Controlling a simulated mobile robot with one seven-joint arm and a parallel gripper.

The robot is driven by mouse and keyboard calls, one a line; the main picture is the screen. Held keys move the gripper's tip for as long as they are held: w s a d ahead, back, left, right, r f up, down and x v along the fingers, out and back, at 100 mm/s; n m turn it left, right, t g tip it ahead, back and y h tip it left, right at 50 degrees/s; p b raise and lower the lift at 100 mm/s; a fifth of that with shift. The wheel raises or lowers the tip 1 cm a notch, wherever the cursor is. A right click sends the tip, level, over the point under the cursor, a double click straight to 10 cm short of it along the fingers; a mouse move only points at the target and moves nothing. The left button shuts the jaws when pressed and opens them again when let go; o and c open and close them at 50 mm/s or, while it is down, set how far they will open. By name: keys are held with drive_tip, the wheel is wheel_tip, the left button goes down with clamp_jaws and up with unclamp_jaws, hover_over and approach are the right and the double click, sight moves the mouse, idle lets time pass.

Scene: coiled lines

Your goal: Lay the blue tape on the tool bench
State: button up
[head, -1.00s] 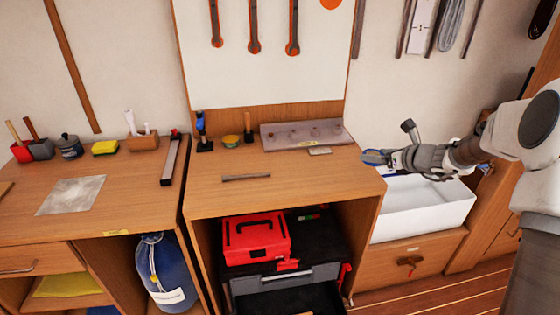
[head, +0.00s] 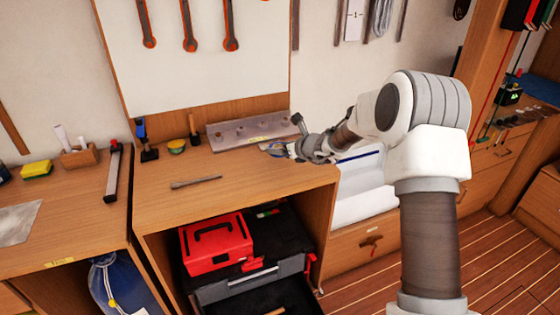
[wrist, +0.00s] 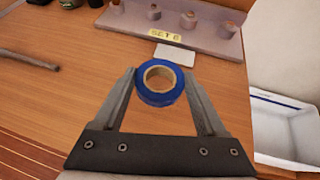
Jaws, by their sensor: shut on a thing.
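The blue tape (wrist: 152,97) is a small roll with a tan core. In the wrist view my gripper (wrist: 160,88) is shut on it, one finger at each side. In the head view the tape (head: 276,149) shows at the tip of my gripper (head: 284,150), over the right end of the wooden tool bench (head: 240,185). The bench top also fills much of the wrist view (wrist: 60,100) below the tape. I cannot tell how high the tape is above the wood.
A grey rack (head: 235,133) labelled SET 6 stands at the bench's back, with a small pale block (wrist: 175,54) before it. A dark rod (head: 195,182) lies on the left part of the top. A white bin (head: 365,200) stands right of the bench. The front middle is clear.

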sight(281, 165)
drive_tip(key=shift+a+f+b, duration=0.1)
drive_tip(key=shift+f+b, duration=0.25)
drive_tip(key=shift+f, duration=1.65)
drive_tip(key=shift+f, duration=0.1)
drive_tip(key=shift+f, duration=0.15)
drive_tip(key=o, duration=1.3)
drive_tip(key=shift+c, duration=0.2)
